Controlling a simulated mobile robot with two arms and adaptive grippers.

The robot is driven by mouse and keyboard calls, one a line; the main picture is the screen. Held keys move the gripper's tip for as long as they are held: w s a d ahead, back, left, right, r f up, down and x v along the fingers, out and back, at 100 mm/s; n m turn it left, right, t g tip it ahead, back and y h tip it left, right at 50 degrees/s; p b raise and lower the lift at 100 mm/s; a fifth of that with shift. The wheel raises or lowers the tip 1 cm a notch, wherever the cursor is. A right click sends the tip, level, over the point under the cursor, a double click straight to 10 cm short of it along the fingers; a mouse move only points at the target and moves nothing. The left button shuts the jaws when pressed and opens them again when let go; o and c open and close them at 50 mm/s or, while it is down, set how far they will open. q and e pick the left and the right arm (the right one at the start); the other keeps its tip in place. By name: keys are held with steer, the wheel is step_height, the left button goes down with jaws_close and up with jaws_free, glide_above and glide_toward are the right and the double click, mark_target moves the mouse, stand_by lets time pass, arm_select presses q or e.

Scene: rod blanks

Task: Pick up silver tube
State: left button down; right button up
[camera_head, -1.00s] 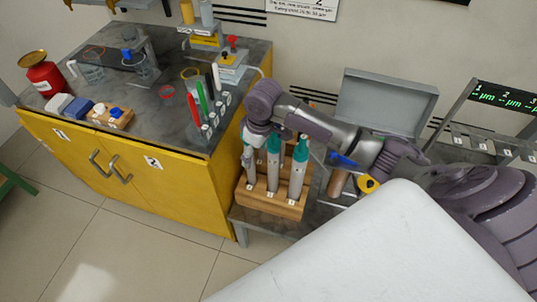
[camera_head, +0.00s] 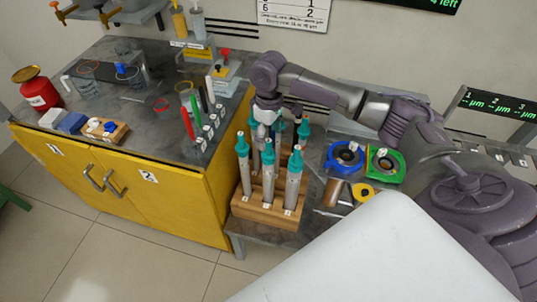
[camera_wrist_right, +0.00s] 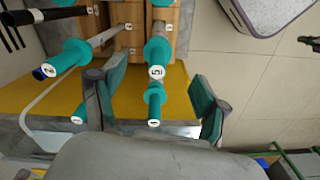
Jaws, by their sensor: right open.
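Several silver tubes with teal caps stand upright in a wooden rack (camera_head: 265,212). A front one is this silver tube (camera_head: 293,188), with another silver tube (camera_head: 244,170) at the left. I cannot tell which one the task names. My right gripper (camera_head: 268,122) is over the back part of the rack. In the wrist view, its fingers (camera_wrist_right: 157,78) are open, with the teal caps numbered 5 (camera_wrist_right: 157,52) and 4 (camera_wrist_right: 154,104) showing between them. Other capped tubes show left of the fingers. My left gripper is not in view.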

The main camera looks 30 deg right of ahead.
mark_target(269, 154)
step_height(269, 154, down, 7)
steer(key=shift+w+d+r+p, duration=0.1)
steer(key=shift+r+p, duration=0.05)
steer(key=shift+p, duration=0.15)
jaws_close()
stand_by(0.5)
